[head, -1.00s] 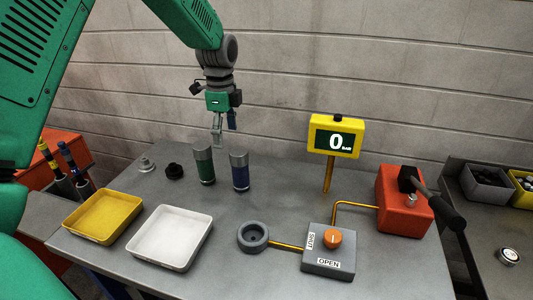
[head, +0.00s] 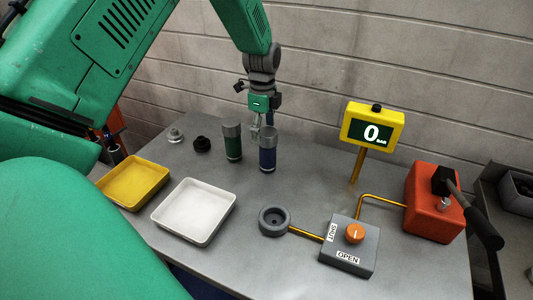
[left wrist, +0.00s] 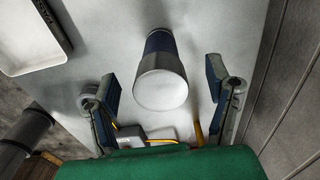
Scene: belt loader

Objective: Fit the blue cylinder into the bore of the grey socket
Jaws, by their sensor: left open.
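The blue cylinder (head: 268,154), dark blue with a grey metal cap, stands upright on the grey table. The grey socket (head: 274,221), a ring with a dark round bore, sits nearer the front; its bore looks empty. My left gripper (head: 262,126) is open at the top of the blue cylinder, partly hidden behind it in the head view. In the left wrist view the cylinder (left wrist: 160,80) shows cap-on between the two spread fingers of my left gripper (left wrist: 165,88), with gaps on both sides. My right gripper is not in view.
A green cylinder (head: 232,142) stands close left of the blue one. A yellow tray (head: 166,190) and white tray (head: 228,208) lie at left. A valve box (head: 345,262), gauge (head: 373,130) reading 0 and red pump (head: 430,215) are at right. Bare table lies between cylinder and socket.

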